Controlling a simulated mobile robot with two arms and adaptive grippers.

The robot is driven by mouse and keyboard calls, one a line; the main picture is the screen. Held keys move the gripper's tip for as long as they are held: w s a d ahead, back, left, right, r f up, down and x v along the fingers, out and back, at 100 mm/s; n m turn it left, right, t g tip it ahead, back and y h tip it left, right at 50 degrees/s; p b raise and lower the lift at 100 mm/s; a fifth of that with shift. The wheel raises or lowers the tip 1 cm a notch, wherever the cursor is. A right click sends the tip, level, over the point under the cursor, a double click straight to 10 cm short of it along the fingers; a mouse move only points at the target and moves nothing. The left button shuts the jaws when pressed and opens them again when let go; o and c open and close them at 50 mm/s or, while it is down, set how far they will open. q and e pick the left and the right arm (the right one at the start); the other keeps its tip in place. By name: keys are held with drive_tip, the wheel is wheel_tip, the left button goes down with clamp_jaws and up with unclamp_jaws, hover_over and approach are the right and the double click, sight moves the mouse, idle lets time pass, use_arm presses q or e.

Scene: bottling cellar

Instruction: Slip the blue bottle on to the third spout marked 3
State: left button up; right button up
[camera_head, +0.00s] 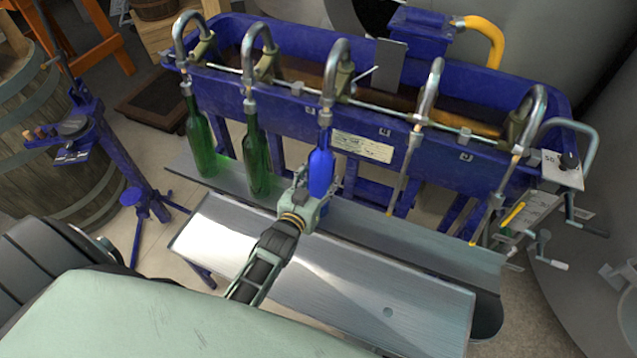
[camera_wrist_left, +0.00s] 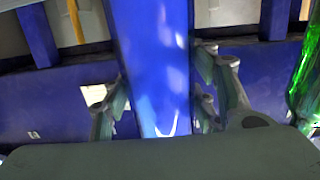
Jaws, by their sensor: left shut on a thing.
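The blue bottle (camera_head: 321,172) stands about upright in my left gripper (camera_head: 309,203), whose fingers are closed on its body. In the left wrist view the blue bottle (camera_wrist_left: 152,60) fills the middle, between the two fingers (camera_wrist_left: 160,110). The third spout (camera_head: 327,113) from the left hangs right above the bottle's neck. The neck's top meets the spout's lower end in the head view; I cannot tell whether the spout tip is inside the mouth. The small number plates on the trough are too small to read. My right gripper is out of view.
Green bottles hang under the first spout (camera_head: 198,130) and second spout (camera_head: 255,150); one green bottle (camera_wrist_left: 305,85) edges the left wrist view. The fourth (camera_head: 419,120) and fifth (camera_head: 520,135) spouts are bare. A metal shelf (camera_head: 400,235) runs below, before the blue trough (camera_head: 225,85).

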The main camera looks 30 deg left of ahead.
use_arm(q)
drive_tip(key=shift+w, duration=0.2)
drive_tip(key=shift+s+f+b, duration=0.15)
drive_tip(key=shift+f+b, duration=0.75)
idle(0.8)
drive_tip(key=o, duration=1.7)
drive_tip(key=shift+c, duration=0.2)
drive_tip(key=shift+s+f, duration=0.15)
drive_tip(key=shift+f, duration=0.1)
drive_tip(key=s+r, duration=0.2)
drive_tip(key=s, duration=0.9)
drive_tip(key=shift+s+d, duration=0.35)
